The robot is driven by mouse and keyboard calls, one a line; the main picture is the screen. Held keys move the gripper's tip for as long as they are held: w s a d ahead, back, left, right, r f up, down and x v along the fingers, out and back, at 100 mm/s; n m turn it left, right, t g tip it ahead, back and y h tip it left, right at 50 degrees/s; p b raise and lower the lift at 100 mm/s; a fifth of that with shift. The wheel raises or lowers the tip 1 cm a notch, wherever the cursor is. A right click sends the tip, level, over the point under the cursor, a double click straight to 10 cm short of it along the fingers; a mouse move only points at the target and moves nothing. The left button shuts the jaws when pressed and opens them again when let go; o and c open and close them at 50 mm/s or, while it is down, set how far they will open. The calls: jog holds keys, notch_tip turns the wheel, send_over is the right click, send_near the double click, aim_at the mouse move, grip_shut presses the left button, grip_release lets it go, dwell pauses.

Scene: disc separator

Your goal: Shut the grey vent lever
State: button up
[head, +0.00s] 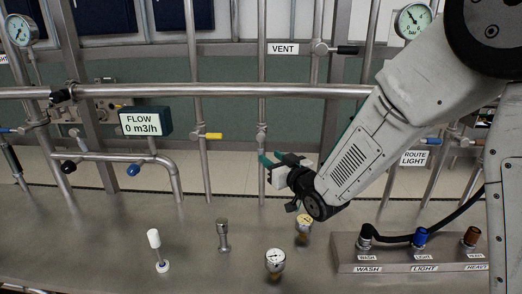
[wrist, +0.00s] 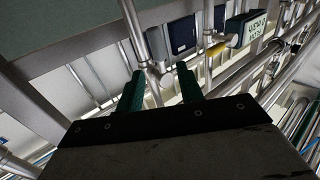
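The VENT label (head: 283,48) hangs on the upper pipework in the head view. Below it, a small grey valve fitting (head: 262,130) sits on a vertical pipe, which may bear the grey vent lever; its lever's angle is hard to make out. My gripper (head: 269,158) is in front of that pipe, a little below the fitting. In the wrist view, my gripper (wrist: 160,72) has its two green fingers apart, with nothing held. A round grey fitting (wrist: 167,80) shows between the fingertips, close to the right one. I cannot tell whether they touch.
A black-handled valve (head: 347,50) is right of the label. A yellow lever (head: 213,136) and the FLOW display (head: 145,121) are left of my gripper. A horizontal pipe (head: 220,91) crosses above. Knobs and a hose block (head: 410,252) stand on the steel counter (head: 110,225).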

aim_at(263, 150)
jog(key=x, duration=0.7)
grip_shut()
